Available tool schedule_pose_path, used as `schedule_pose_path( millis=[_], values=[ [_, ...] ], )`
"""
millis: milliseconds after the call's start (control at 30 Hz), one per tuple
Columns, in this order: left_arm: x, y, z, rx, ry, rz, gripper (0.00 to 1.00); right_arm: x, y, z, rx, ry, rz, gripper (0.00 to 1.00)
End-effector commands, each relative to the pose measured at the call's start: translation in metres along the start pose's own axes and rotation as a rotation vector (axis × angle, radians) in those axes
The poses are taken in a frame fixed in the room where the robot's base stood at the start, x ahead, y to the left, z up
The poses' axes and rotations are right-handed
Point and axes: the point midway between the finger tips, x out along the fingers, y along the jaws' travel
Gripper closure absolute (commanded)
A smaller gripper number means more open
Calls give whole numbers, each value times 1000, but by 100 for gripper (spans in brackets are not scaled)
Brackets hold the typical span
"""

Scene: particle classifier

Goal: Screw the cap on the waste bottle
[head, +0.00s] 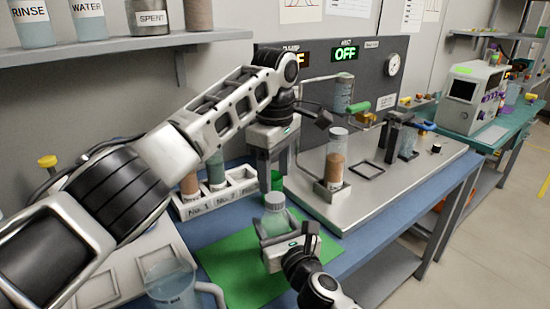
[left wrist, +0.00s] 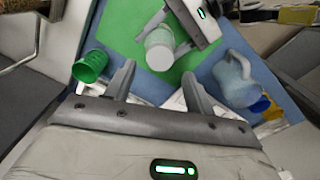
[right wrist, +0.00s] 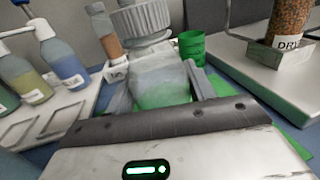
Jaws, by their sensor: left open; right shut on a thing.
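The waste bottle (head: 275,219) is translucent with a greenish lower part and stands upright over the green mat. A pale ribbed cap (right wrist: 143,20) sits on its neck in the right wrist view; I cannot tell how tight it is. My right gripper (right wrist: 162,88) is shut around the bottle's body, with a finger on each side. It also shows in the head view (head: 277,245). My left gripper (head: 277,155) is above and behind the bottle, open and empty. In the left wrist view, the bottle's top (left wrist: 160,46) lies beyond my open left fingers (left wrist: 158,88).
A green hollow cup (left wrist: 90,66) stands close behind the bottle. A clear pitcher (head: 172,285) stands at the front left. A white rack (head: 240,181) with vials is behind. The metal apparatus base (head: 350,195) lies to the right. The green mat (head: 228,262) has free room.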

Motion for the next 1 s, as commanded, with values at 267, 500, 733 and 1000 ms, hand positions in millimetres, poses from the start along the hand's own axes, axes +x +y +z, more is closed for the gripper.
schedule_pose_path(
  millis=[267,500,733,1000],
  values=[
    [40,0,0,-1,-1,-1,46,0,1,-2,1,4,2,100],
    [51,0,0,-1,0,0,46,0,1,-2,1,4,2,100],
    [51,0,0,-1,-1,0,51,0,1,-2,1,4,2,100],
    [50,0,0,-1,-1,1,93,0,1,-2,1,4,2,100]
  ],
)
